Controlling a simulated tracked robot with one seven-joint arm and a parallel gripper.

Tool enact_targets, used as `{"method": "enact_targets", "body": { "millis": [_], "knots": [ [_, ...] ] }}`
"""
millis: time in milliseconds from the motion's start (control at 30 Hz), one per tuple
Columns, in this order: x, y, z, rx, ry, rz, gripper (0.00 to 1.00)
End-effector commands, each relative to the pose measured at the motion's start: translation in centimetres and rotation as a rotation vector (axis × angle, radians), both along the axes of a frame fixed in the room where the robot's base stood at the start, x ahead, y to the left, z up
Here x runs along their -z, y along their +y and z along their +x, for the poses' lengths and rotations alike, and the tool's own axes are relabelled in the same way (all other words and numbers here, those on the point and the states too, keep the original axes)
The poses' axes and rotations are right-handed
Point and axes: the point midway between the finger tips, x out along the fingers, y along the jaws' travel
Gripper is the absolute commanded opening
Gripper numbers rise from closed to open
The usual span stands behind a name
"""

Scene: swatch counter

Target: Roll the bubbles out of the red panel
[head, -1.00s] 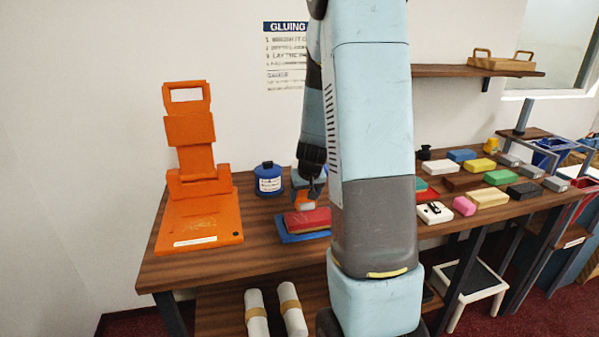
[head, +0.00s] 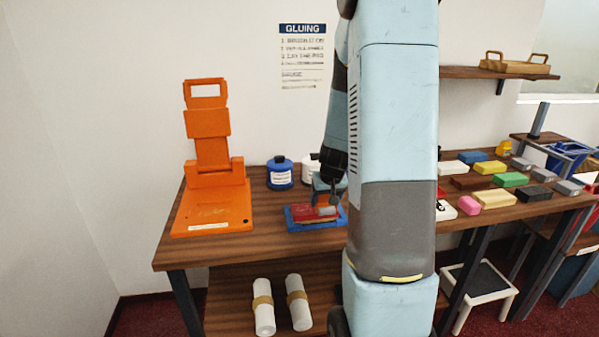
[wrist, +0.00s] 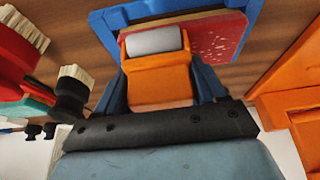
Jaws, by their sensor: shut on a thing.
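The red panel (head: 303,216) lies on a blue base (head: 300,227) on the wooden counter. In the wrist view the red panel (wrist: 217,40) shows pale specks on its right part, and the blue base (wrist: 110,18) borders it. My gripper (wrist: 158,75) is shut on the orange handle of a roller (wrist: 160,82). The roller's grey cylinder (wrist: 154,41) is over the panel's left near part in the wrist view and appears to touch it. In the head view my gripper (head: 328,190) is above the panel, and my arm hides the counter to its right.
An orange stand (head: 212,208) is left of the panel, and a blue bottle (head: 280,174) is behind it. Several coloured blocks (head: 494,195) lie on the right. Brushes (wrist: 75,85) show at left in the wrist view.

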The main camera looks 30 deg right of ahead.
Motion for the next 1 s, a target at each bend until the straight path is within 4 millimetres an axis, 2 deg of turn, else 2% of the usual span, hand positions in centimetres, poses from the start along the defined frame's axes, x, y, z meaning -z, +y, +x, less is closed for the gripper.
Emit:
{"method": "enact_targets", "body": {
  "millis": [67, 100, 400, 700, 1000],
  "knots": [
    [-0.6, -0.2, -0.1, 0.004, -0.001, 0.000, 0.42],
    [-2.0, 0.0, 0.1, -0.001, -0.005, -0.003, 0.42],
    [-4.4, 0.8, 0.3, -0.014, -0.003, -0.001, 0.42],
    [-7.0, 0.2, 0.1, -0.001, -0.002, 0.000, 0.42],
    [-8.0, -0.3, -0.2, 0.009, 0.000, 0.001, 0.42]
  ]
}}
